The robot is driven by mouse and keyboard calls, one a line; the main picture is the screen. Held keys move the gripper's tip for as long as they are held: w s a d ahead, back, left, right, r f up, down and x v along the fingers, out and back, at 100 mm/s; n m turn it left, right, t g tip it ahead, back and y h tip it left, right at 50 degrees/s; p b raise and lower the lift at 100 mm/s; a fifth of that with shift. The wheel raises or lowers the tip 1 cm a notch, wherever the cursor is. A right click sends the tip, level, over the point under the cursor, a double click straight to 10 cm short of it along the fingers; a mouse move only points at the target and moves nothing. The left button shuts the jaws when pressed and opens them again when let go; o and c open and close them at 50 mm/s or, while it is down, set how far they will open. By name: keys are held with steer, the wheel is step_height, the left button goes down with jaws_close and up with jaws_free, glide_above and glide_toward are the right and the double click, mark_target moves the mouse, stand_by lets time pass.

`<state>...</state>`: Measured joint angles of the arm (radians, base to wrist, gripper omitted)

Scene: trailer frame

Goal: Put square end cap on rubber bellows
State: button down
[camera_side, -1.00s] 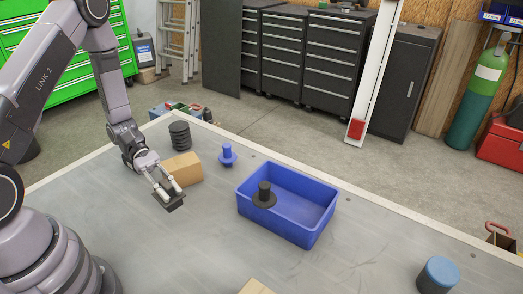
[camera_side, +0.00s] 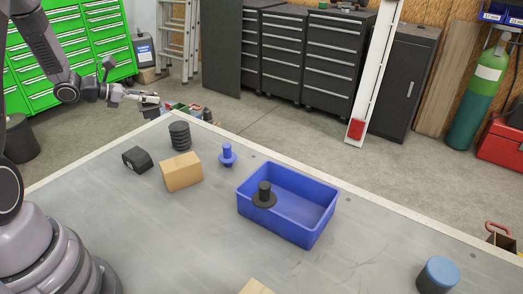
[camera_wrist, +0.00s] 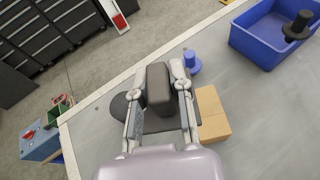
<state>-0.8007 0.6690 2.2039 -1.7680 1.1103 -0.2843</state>
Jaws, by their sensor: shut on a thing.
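My gripper (camera_side: 150,99) is shut on a dark square piece, which I take as the square end cap (camera_wrist: 158,88). In the side view it is raised beyond the table's far left edge, and the held piece is small and hard to make out. In the wrist view the cap sits between both fingers. The black ribbed rubber bellows (camera_side: 180,136) stands upright on the table, below and to the right of my gripper, apart from it. In the wrist view the bellows (camera_wrist: 119,106) shows partly behind the left finger.
A tan block (camera_side: 181,171), a black block (camera_side: 137,159) and a blue stepped part (camera_side: 227,156) stand near the bellows. A blue bin (camera_side: 312,238) holds a black flanged part (camera_side: 264,196). A blue-topped cylinder (camera_side: 438,275) is at front right.

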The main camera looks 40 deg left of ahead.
steer(key=shift+w+a+r+n+y, duration=0.2)
steer(key=shift+w+a+y, duration=0.1)
steer(key=shift+a, duration=0.2)
steer(key=shift+w+a+r+n+y, duration=0.1)
steer(key=shift+w+a+n+y, duration=0.15)
steer(key=shift+a, duration=0.2)
steer(key=w+a+f, duration=0.1)
steer(key=w+f, duration=0.2)
steer(key=w+a+f, duration=0.2)
steer(key=w+f, duration=0.1)
steer(key=w, duration=0.1)
steer(key=w+a+f, duration=0.2)
steer(key=w, duration=0.2)
steer(key=shift+w+a+f, duration=0.1)
steer(key=shift+w+f, duration=0.05)
steer(key=shift+f, duration=0.25)
steer(key=shift+w+a+f, duration=0.15)
steer(key=shift+w+f, duration=0.2)
steer(key=shift+f, duration=1.6)
steer(key=shift+f, duration=0.15)
steer(key=c, duration=1)
jaws_free()
steer(key=shift+c, duration=0.2)
